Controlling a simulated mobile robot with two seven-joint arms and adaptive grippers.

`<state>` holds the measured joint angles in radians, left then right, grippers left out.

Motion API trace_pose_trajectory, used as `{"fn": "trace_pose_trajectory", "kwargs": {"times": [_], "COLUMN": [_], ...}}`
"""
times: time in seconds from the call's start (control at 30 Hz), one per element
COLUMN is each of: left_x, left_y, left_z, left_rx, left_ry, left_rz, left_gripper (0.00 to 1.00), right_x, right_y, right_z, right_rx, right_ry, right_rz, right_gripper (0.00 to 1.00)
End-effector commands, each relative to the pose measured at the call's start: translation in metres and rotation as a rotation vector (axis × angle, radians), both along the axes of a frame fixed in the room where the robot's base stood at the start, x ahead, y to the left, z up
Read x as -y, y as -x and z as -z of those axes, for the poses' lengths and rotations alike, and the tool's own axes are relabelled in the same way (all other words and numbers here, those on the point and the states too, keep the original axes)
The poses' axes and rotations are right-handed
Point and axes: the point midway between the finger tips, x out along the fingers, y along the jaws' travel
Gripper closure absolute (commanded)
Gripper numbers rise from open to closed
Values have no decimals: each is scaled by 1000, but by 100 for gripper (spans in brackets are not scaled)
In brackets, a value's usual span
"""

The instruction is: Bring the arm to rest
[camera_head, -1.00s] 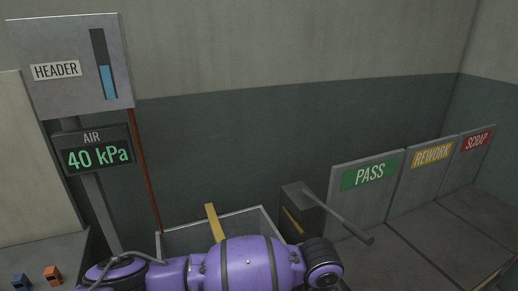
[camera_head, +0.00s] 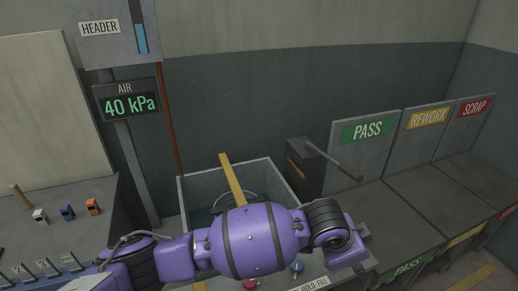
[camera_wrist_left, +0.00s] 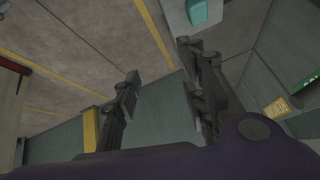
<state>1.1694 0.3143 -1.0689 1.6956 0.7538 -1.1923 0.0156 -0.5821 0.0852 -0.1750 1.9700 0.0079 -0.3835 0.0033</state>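My left arm (camera_head: 250,240), purple with dark bands, comes in from the left in the head view and crosses in front of an open grey tank (camera_head: 186,205). Its dark wrist-side joint (camera_head: 327,222) is at the right. The gripper itself cannot be made out there. In the left wrist view my left gripper (camera_wrist_left: 162,75) has its two dark fingers well apart, with only floor and wall showing between them. It appears empty. My right arm and gripper are not in view.
A yellow bar (camera_head: 232,180) lies across the tank. A dark box with a grey lever (camera_head: 335,158) stands beside it. PASS (camera_head: 367,131), REWORK (camera_head: 428,118) and SCRAP (camera_head: 475,107) bays at right look empty. The AIR display (camera_head: 125,104) reads 40 kPa.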

Motion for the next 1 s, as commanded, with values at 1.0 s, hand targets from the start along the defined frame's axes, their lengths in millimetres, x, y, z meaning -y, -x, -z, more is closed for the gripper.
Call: {"fn": "trace_pose_trajectory", "kwargs": {"times": [1.0], "left_x": [-347], "left_y": [78], "left_z": [146], "left_rx": [213], "left_ry": [503], "left_rz": [-1109], "left_gripper": [61], "right_x": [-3], "right_y": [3], "right_z": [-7], "right_rx": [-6], "right_ry": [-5], "right_rz": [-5], "right_gripper": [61]}}
